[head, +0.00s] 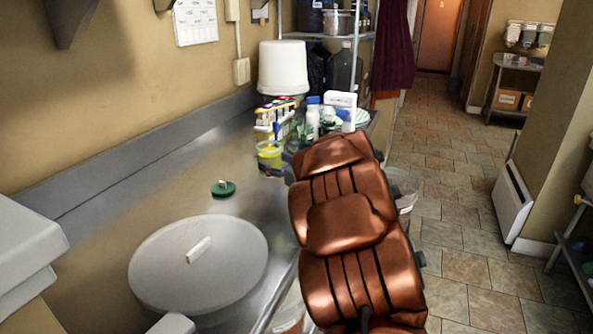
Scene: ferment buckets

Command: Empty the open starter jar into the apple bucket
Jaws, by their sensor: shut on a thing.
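My copper-coloured arm fills the centre right and reaches away over the counter edge; my gripper and anything in it are hidden behind it. I cannot make out the open starter jar. A small green lid with a pale knob (223,188) lies on the counter. A large round pale lid with a white handle (165,255) is at the near counter. A translucent bucket (404,188) shows partly behind my arm on the right, and part of another clear container (290,318) shows at the bottom. I cannot tell which one is the apple bucket.
The steel counter (150,190) is bare in its middle. At its far end stand a clear tub with yellow contents (270,158), a white bucket (283,68), bottles (313,115) and a white box (340,105). The tiled floor (450,215) on the right is open.

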